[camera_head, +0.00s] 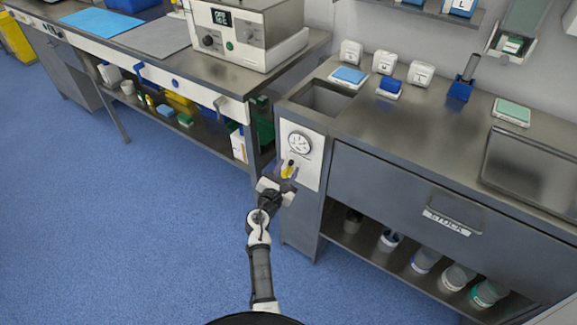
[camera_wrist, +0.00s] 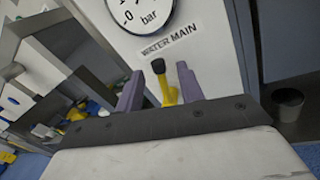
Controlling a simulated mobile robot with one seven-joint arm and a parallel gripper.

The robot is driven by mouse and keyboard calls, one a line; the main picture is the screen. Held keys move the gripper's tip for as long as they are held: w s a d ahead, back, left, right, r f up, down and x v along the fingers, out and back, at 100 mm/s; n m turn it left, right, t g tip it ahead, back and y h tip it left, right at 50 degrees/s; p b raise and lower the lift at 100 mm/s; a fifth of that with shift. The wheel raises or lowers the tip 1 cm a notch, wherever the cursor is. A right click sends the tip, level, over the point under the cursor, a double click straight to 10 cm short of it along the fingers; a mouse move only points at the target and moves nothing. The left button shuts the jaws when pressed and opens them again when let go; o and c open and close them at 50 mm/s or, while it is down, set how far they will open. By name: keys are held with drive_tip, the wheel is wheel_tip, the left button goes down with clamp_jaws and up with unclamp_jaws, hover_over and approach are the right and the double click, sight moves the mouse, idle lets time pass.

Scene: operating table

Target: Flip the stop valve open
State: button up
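The stop valve (camera_head: 289,168) is a yellow lever with a dark tip on a white panel (camera_head: 312,177), below a round pressure gauge (camera_head: 299,143). In the wrist view the yellow lever (camera_wrist: 166,90) points up, its dark knob on top, below a "WATER MAIN" label (camera_wrist: 170,38). My gripper (camera_wrist: 158,88) is open, one purple finger on each side of the lever, with visible gaps. I cannot tell how deep the fingers reach around it. In the head view my gripper (camera_head: 286,180) is in front of the panel, and the valve's base is hidden.
A steel counter (camera_head: 420,110) with small containers stands right of the panel. Below are a STOCK drawer (camera_head: 450,218) with a protruding handle and an open shelf with several jars. A bench (camera_head: 150,50) with a grey device stands left. The blue floor (camera_head: 120,220) is clear at left.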

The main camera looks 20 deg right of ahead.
drive_tip(key=shift+x, duration=0.8)
clamp_jaws()
